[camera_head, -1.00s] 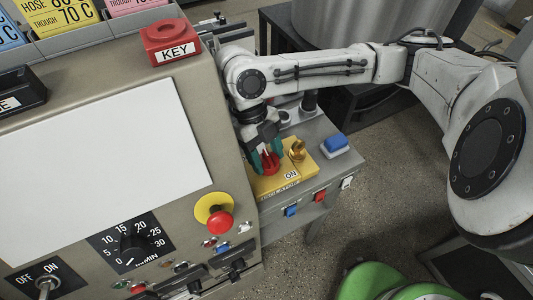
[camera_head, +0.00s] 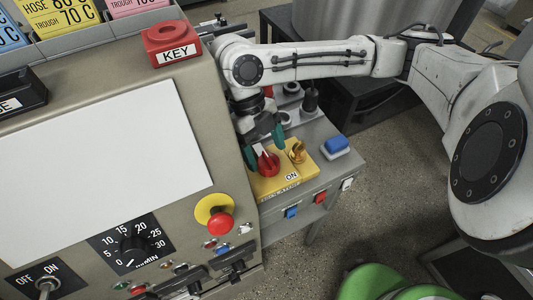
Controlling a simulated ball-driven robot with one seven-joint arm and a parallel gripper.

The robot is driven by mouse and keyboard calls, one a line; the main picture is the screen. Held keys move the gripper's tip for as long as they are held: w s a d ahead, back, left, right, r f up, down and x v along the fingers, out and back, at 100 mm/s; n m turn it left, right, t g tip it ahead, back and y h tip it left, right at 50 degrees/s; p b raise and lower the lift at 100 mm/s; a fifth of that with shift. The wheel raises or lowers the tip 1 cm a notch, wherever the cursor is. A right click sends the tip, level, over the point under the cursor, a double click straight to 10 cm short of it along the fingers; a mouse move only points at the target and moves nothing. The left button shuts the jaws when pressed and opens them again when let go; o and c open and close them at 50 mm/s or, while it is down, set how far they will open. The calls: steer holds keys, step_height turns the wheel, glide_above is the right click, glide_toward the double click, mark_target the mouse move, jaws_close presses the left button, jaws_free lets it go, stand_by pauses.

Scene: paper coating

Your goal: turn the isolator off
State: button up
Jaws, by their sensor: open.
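The isolator is a red rotary knob (camera_head: 268,166) on a yellow plate (camera_head: 300,171). An ON label (camera_head: 291,177) shows at the plate's front, with further lettering to its left. A pale mark shows on the knob's upper side; I cannot tell its exact setting. My gripper (camera_head: 264,146), with teal fingertips, is open and empty just above and behind the knob. One finger is left of the knob and the other is to its upper right. I cannot tell whether either fingertip touches the knob. A brass padlock-like piece (camera_head: 297,152) sits right of the knob.
The large control panel (camera_head: 190,130) stands close on the left, with a red and yellow emergency button (camera_head: 219,222) at its edge. A blue switch (camera_head: 336,144) is right of the plate. Small blue and red buttons line the grey box's front. A dark post (camera_head: 310,98) stands behind.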

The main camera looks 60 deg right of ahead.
mark_target(259, 156)
steer(key=v, duration=0.5)
steer(key=shift+r, duration=0.1)
steer(key=shift+a, duration=0.1)
stand_by(0.5)
